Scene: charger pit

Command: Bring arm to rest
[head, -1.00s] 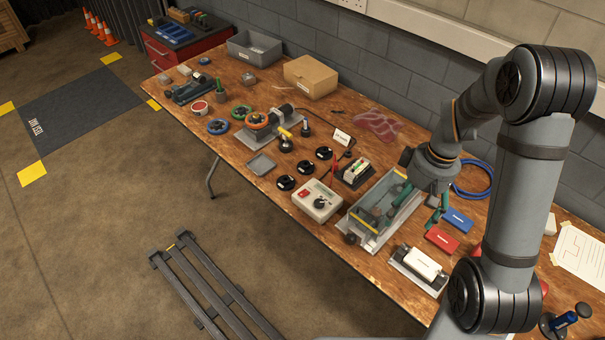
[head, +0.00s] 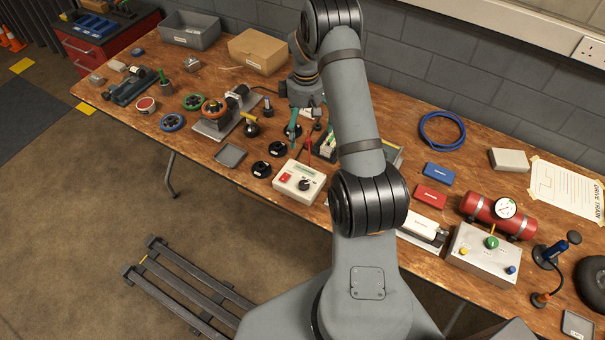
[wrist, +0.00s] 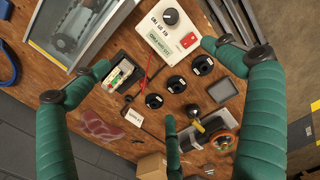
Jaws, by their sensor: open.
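My gripper (wrist: 155,75) shows in the wrist view with its green padded fingers spread wide and nothing between them. In the head view (head: 305,120) it hangs over the middle of the bench, partly hidden behind my own arm. Below it in the wrist view are the white meter box (wrist: 165,30), several black round discs (wrist: 177,83) and a small tray with a green-and-white part (wrist: 125,73). No object is held. Whether the fingers touch anything below cannot be told from the head view, but they look clear in the wrist view.
The wooden bench (head: 462,125) is crowded. A grey bin (head: 190,30) and cardboard box (head: 258,50) stand behind, near the wall.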

